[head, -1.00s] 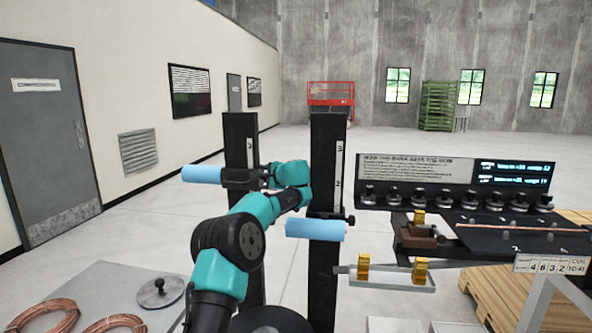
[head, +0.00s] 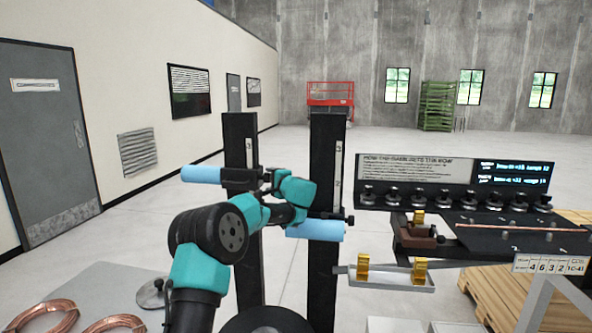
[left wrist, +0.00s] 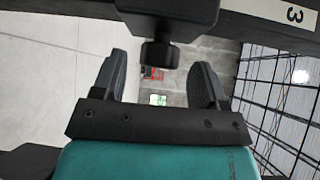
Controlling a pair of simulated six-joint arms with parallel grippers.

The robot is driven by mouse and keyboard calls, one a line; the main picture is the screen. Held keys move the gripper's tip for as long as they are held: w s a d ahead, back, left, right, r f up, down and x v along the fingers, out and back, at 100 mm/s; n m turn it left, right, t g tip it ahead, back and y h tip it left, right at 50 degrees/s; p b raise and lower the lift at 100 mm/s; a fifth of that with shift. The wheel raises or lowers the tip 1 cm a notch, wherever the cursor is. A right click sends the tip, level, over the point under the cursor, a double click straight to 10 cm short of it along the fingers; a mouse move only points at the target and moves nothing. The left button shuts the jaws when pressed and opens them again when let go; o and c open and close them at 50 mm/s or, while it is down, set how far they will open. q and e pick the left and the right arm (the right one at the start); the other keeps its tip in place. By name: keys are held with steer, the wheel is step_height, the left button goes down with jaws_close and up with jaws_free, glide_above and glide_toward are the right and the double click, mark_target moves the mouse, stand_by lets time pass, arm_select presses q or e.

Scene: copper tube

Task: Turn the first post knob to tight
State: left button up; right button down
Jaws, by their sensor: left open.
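Two black upright posts stand in the head view, the left post (head: 241,140) and the right post (head: 328,160). Each carries a dark clamp and a light blue roller. My left gripper (head: 268,182) is beside the left post's clamp, small and partly merged with it in the head view. In the left wrist view a black round knob (left wrist: 160,54) hangs from a dark clamp block (left wrist: 166,14). My open left fingers (left wrist: 160,80) stand on either side of the knob, with gaps to both. The right post's knob (head: 350,219) also shows. My right gripper is out of view.
The left roller (head: 201,174) and right roller (head: 314,230) stick out near my arm. A white tray (head: 393,282) with brass blocks is beside the right post. A black bench with knobs (head: 455,199) is at right. Copper coils (head: 45,318) lie at lower left.

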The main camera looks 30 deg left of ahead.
arm_select(q)
steer(key=v, duration=1.4)
step_height(320, 180, up, 6)
steer(key=w+m+g+h, duration=0.2)
steer(key=m+g+h, duration=0.1)
steer(key=shift+a, duration=0.25)
steer(key=shift+w, duration=0.1)
steer(key=s+a+f+m+t+h, duration=0.1)
steer(key=s+a+f+t+h, duration=0.1)
steer(key=s+t, duration=0.5)
step_height(320, 180, down, 2)
steer(key=shift+a+f+m, duration=0.1)
steer(key=shift+a+m, duration=0.2)
steer(key=shift+a, duration=0.15)
steer(key=shift+a, duration=0.1)
